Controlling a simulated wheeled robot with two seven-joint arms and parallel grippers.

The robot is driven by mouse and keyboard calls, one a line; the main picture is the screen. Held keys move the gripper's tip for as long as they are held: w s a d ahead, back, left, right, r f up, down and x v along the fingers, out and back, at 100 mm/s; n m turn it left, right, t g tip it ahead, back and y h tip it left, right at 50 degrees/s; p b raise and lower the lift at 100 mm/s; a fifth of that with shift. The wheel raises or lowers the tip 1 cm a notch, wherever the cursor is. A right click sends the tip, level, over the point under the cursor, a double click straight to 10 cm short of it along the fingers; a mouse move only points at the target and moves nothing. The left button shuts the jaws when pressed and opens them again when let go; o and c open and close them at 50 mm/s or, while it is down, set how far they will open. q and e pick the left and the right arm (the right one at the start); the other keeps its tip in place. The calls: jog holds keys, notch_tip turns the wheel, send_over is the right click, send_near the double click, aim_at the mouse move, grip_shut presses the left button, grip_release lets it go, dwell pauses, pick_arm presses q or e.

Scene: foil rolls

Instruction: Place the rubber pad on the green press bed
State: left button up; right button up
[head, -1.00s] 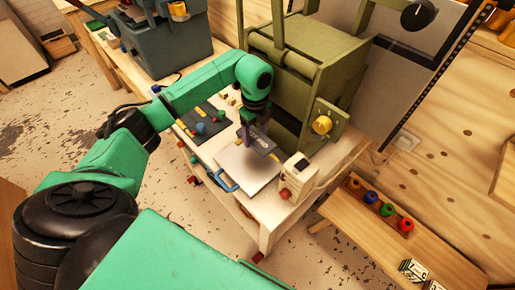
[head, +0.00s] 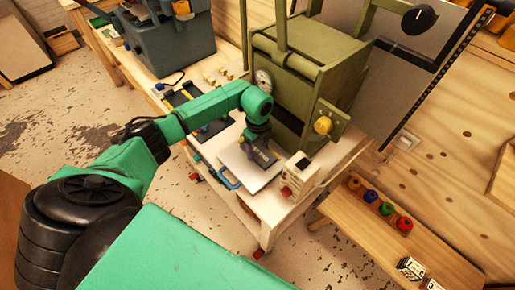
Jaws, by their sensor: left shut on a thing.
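The olive-green press (head: 300,72) stands at the back of a white-topped cart, with a dark opening low in its front. Its green bed cannot be made out clearly. My left gripper (head: 264,157) points down in front of the press, over a light grey plate (head: 247,174). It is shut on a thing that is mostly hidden. The dark flat shape at its tips looks like the rubber pad, but its outline merges with the gripper. I cannot tell whether it touches the plate. My right gripper is not in view.
A blue handle (head: 230,180) lies at the plate's left edge. A white box with a red knob (head: 297,174) stands to the right. A dark mat (head: 185,97) with tools lies behind my arm. A wooden bench (head: 400,235) holds coloured rings at the right.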

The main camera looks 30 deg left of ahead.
aim_at(258, 152)
pick_arm(q)
jog(key=shift+s+f, duration=0.1)
jog(key=shift+s, duration=0.05)
jog(key=o, duration=1.5)
jog(key=shift+s, duration=0.1)
jog(key=shift+r+p, duration=0.7)
notch_tip(258, 152, up, 12)
jog(key=b, duration=0.4)
jog(key=shift+f, duration=0.1)
